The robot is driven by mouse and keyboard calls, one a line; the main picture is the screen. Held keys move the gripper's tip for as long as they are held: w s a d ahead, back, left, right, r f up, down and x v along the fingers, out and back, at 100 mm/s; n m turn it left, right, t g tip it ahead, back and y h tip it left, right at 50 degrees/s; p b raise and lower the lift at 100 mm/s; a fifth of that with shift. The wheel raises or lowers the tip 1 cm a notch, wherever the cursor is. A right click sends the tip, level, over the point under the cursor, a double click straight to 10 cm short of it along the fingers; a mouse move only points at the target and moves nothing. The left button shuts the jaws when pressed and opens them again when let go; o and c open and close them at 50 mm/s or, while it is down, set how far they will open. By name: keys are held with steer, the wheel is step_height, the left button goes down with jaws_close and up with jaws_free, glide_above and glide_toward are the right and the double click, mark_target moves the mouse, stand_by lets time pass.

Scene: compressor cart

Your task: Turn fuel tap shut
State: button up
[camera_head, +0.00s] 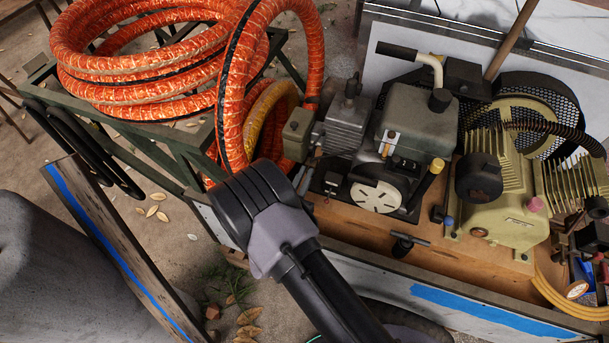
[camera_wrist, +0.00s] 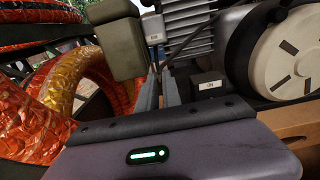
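The engine's olive-grey fuel tank (camera_head: 418,125) sits on the cart in the head view. A small fitting with a pale tag and an orange-brown part (camera_head: 389,145) is on its front left; it looks like the fuel tap, but its lever position is too small to tell. My gripper (camera_head: 303,181) is left of the engine and apart from this fitting. In the wrist view its two blue-grey fingers (camera_wrist: 162,92) lie close together with nothing visible between them. They point toward the finned engine block (camera_wrist: 188,25). The fitting is not identifiable in the wrist view.
Thick orange hose coils (camera_head: 140,60) stand on a green frame to the left, with one loop close to my gripper. The white-faced recoil starter (camera_head: 377,196) is right of my gripper. A beige compressor (camera_head: 510,190) stands farther right. The wooden deck's front has some free room.

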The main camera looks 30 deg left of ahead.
jaws_close()
steer(key=m, duration=0.1)
steer(key=m+b, duration=0.1)
steer(key=m, duration=0.1)
steer(key=d+m+b, duration=0.1)
steer(key=m, duration=0.1)
steer(key=shift+f, duration=0.25)
steer(key=m+b, duration=0.2)
steer(key=m, duration=0.1)
steer(key=m+b, duration=0.1)
steer(key=m, duration=0.1)
steer(key=shift+w+d+f+b, duration=0.1)
steer(key=shift+d+f+b, duration=0.2)
steer(key=shift+b, duration=0.05)
steer(key=m+b, duration=0.3)
steer(key=m, duration=0.2)
steer(key=shift+d+f+b, duration=0.2)
steer(key=shift+f+b, duration=0.15)
steer(key=shift+f, duration=0.05)
steer(key=shift+f+m+b, duration=0.1)
steer(key=shift+m+b, duration=0.75)
steer(key=shift+m, duration=0.55)
steer(key=o, duration=0.5)
jaws_free()
